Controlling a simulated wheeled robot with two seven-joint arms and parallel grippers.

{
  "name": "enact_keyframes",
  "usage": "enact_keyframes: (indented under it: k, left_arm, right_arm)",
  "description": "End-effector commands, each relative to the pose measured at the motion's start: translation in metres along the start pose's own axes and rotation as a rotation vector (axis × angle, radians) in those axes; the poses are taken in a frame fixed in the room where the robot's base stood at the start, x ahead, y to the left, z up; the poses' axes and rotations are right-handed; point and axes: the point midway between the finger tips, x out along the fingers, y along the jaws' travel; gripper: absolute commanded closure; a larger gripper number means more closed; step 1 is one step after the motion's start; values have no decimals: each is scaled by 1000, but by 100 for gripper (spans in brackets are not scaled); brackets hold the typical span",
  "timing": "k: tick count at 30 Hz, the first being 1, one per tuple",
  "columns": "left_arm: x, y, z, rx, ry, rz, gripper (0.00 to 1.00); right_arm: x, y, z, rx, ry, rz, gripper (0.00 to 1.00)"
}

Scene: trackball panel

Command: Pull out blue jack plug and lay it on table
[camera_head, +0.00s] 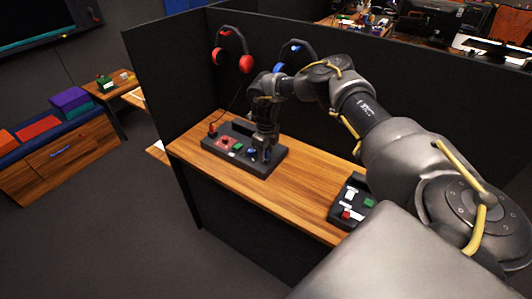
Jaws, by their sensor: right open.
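A black panel (214,146) lies on the wooden table (300,192). My right gripper (261,153) points down over the right part of the panel, with its jaws open. Small bits of blue show at its fingertips; they look like the blue jack plug (253,149), mostly hidden by the fingers. I cannot tell whether the fingers touch it. A red plug (212,130) stands at the left end of the panel, with a thin dark cable rising from it. My left gripper is not in view.
Red headphones (246,63) and blue headphones (279,67) hang on the dark partition behind. A second black panel (345,212) with coloured buttons sits at the table's right. Bare wood lies between the two panels and along the front edge.

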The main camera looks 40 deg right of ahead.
Motion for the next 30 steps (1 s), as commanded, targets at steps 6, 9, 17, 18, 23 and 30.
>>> enact_keyframes:
  k: [6, 9, 17, 18, 23, 30]
  left_arm:
    - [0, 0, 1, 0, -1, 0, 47]
    - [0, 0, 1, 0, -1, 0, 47]
    - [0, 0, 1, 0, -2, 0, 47]
    - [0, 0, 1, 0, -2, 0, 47]
    - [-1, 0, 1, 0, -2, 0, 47]
    - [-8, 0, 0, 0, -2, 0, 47]
  right_arm:
    - [0, 0, 0, 0, 0, 0, 63]
    - [0, 0, 0, 0, 0, 0, 76]
    - [0, 0, 0, -1, 0, 1, 100]
    - [0, 0, 0, -1, 0, 1, 100]
    - [-1, 0, 0, 0, 0, 1, 100]
    - [-9, 0, 0, 0, 0, 1, 100]
